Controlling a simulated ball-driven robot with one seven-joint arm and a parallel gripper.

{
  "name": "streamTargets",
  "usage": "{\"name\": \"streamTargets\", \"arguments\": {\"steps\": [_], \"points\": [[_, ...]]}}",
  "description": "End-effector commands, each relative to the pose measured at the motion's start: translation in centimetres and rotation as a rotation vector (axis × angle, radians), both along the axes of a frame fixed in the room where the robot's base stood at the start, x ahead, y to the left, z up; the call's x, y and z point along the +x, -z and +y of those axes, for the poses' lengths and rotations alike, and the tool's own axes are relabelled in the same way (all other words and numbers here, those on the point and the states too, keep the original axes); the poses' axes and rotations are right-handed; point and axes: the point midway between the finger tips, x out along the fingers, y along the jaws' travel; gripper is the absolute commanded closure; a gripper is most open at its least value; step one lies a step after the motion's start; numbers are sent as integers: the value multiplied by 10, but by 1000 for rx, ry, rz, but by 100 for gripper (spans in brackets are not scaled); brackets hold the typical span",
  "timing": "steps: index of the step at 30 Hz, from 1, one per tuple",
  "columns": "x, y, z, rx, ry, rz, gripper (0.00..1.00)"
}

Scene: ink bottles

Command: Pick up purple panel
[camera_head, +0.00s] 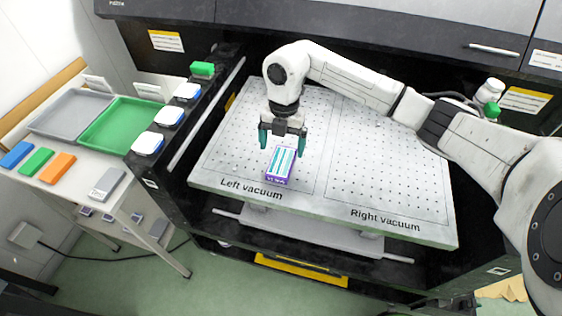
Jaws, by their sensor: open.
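The purple panel (279,166) lies flat on the left half of the perforated vacuum table (350,190), above the words "Left vacuum". It is a small rectangle with a purple edge and pale and teal stripes on top. My gripper (283,142) points down over the far end of the panel, with its two teal fingers spread apart. One finger is to the left of the panel and the other to the right. In this view I cannot tell how far the fingertips are above the table or whether they touch the panel.
The right half of the vacuum table is bare. At left, a side table holds a grey tray (52,135), a green tray (92,149), and blue, green, orange and grey blocks. White-topped buttons (148,144) line the black frame. A green block (202,69) sits behind them.

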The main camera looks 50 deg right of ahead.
Motion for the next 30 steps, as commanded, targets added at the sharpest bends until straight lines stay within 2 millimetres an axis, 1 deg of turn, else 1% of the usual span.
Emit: {"name": "streamTargets", "arguments": {"steps": [5, 9, 13, 19, 30], "points": [[-5, 22, 8, 5, 3, 3, 6], [-6, 40, 9, 2, 3, 2, 6], [-6, 46, 9, 1, 2, 1, 6], [-6, 47, 9, 0, 1, 0, 7], [-6, 47, 10, 0, 1, 0, 43]]}}
